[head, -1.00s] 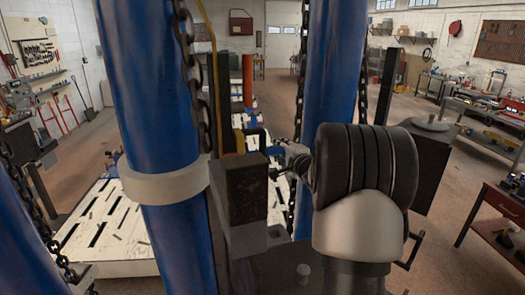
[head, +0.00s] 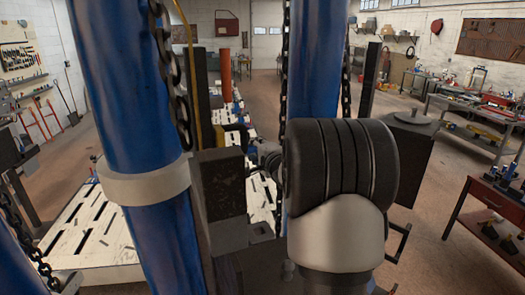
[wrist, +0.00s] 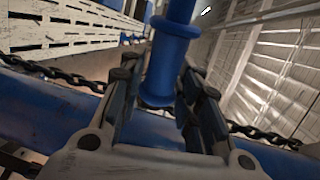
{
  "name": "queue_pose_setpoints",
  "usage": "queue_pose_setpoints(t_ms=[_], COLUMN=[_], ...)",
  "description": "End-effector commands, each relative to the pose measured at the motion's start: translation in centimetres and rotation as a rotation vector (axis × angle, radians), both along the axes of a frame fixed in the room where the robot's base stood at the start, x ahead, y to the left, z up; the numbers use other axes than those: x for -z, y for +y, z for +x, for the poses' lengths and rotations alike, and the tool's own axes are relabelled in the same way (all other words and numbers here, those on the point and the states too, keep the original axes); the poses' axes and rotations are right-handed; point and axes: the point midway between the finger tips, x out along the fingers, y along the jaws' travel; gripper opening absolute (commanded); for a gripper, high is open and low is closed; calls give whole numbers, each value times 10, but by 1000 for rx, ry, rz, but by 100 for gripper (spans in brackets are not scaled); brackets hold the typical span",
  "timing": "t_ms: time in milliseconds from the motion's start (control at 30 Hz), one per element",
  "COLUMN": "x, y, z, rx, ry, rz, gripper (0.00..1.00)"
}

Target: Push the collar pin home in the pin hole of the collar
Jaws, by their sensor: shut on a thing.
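My gripper (wrist: 163,92) shows in the wrist view, with its dark fingers closed on either side of a blue rod with flanges (wrist: 172,50). This looks like the collar pin, and its near end is between the fingers. A cream collar (head: 145,182) rings the thick blue post at left in the head view. I cannot make out its pin hole. In the head view the gripper is not clearly visible behind my arm. I cannot tell how far the rod is from the collar.
Blue posts (head: 312,65) and hanging chains (head: 172,70) stand close around my arm. A slotted white table (head: 85,235) lies beyond at left. A blue pipe (wrist: 40,105) and a chain cross behind the fingers in the wrist view.

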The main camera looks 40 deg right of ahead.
Motion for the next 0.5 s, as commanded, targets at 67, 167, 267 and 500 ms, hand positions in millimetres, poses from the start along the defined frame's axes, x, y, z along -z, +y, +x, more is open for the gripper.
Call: queue_pose_setpoints(t_ms=[67, 167, 267, 500], x=[0, 0, -1, -1], y=[5, 9, 10, 11], z=[2, 3, 3, 4], rx=[-2, -1, -1, 0], ry=[-2, -2, -2, -2], rz=[0, 0, 0, 0], gripper=[0, 0, 0, 0])
